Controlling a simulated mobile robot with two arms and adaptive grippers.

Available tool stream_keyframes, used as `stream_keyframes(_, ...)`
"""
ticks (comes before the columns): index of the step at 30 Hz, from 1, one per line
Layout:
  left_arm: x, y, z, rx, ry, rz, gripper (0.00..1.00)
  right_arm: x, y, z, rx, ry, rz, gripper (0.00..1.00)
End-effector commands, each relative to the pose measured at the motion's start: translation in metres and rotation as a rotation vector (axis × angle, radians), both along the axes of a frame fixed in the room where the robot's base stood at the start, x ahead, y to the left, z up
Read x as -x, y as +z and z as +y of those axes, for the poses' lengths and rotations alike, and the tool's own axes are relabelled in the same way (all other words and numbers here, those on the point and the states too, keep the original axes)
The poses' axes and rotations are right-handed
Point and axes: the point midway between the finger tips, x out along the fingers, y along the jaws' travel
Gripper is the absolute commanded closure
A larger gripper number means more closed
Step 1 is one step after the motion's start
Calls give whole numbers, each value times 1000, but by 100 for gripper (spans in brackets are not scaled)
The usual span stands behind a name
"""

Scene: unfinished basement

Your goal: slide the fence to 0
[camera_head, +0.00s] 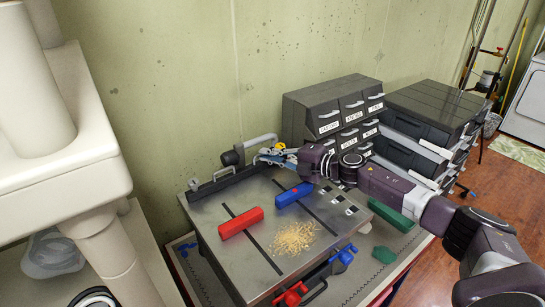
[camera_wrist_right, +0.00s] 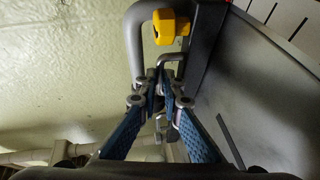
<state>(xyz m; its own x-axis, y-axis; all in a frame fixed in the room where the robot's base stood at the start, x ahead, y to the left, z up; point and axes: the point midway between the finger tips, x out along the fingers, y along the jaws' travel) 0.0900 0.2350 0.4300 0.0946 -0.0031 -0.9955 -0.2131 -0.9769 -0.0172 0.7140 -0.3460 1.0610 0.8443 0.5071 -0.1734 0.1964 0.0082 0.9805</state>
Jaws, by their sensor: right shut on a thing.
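The grey metal machine table (camera_head: 230,275) has dark slots across its top. A dark fence-like bar (camera_head: 222,180) runs along its back edge; its dark side also shows in the right wrist view (camera_wrist_right: 207,45). My right gripper (camera_head: 272,156) reaches over the back of the table, its blue fingers beside a yellow part (camera_wrist_right: 170,26). In the right wrist view the fingers (camera_wrist_right: 162,85) are shut on a small bent grey metal handle (camera_wrist_right: 169,64) close to the dark bar. The fingertips partly hide the grip. I cannot read any scale mark. My left gripper is not in view.
A red block (camera_head: 241,222), a blue block (camera_head: 293,195) and sawdust (camera_head: 296,237) lie on the table top. Black drawer units (camera_head: 330,103) stand behind at the right. Red (camera_head: 291,295) and blue (camera_head: 345,256) handles stick out in front. A green block (camera_head: 392,216) lies right.

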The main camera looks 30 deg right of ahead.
Motion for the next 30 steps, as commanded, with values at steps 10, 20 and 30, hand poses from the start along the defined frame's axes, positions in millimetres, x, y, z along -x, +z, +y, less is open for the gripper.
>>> stream_keyframes(10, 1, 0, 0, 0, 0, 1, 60, -1, 3, -1, -1, -5, -6, 86)
stream_keyframes(20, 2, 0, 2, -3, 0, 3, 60, 4, 2, -4, 1, -5, -2, 86)
stream_keyframes(30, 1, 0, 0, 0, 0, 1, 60, 45, 9, -29, 2, -5, 0, 86)
